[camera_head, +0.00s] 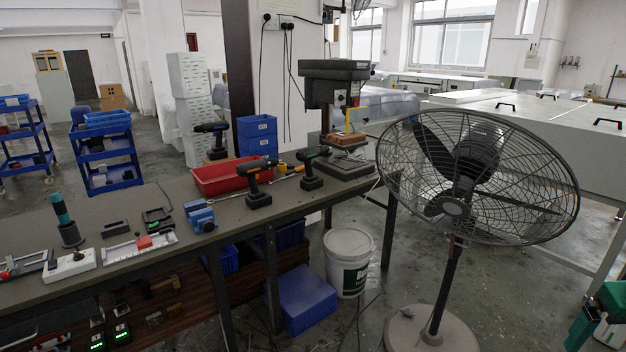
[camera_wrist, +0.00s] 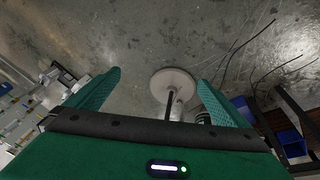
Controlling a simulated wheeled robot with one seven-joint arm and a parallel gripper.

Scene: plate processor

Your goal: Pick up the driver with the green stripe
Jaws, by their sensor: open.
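Three cordless drivers stand upright on the workbench in the head view. The driver at the right (camera_head: 312,168) is dark and appears to have green on its body; its stripe is small and hard to make out. The driver with orange (camera_head: 258,180) stands left of it, nearer the front edge. A third dark driver (camera_head: 213,141) stands behind the red bin. My gripper (camera_wrist: 160,76) is open and empty in the wrist view, pointing at the floor with the fan's base beyond its fingers. No driver shows in the wrist view.
The workbench (camera_head: 190,185) also holds a red bin (camera_head: 221,180), a blue vise (camera_head: 201,217), blue stacked boxes (camera_head: 258,135) and a drill press (camera_head: 336,90). A large fan (camera_head: 470,175) stands right of the bench. A white bucket (camera_head: 347,262) stands on the floor between them.

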